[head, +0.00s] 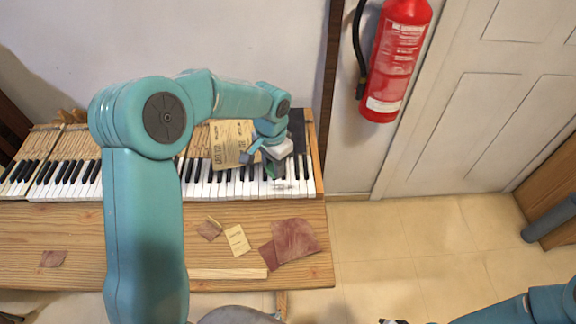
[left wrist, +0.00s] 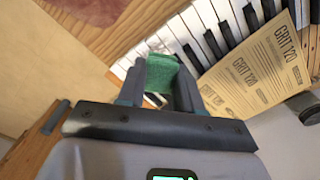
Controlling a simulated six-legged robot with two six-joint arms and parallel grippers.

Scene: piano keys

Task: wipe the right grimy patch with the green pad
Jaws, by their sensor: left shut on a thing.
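The green pad (head: 273,169) is held in my left gripper (head: 268,160) over the right end of the piano keys (head: 305,180). In the left wrist view the pad (left wrist: 160,72) sits between the two fingers of my left gripper (left wrist: 160,82), which is shut on it. The right grimy patch (head: 284,186) shows as a grey smudge on the white keys, just in front of the pad. Whether the pad touches the keys is unclear. My right gripper (head: 393,322) barely shows at the bottom edge, and its opening cannot be judged.
A sandpaper sheet (head: 232,143) marked grit lies behind the keys, beside my left gripper. Reddish sandpaper pieces (head: 295,240), a small card (head: 237,240) and a wooden strip (head: 228,273) lie on the wooden bench (head: 60,225). A fire extinguisher (head: 396,60) hangs on the wall.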

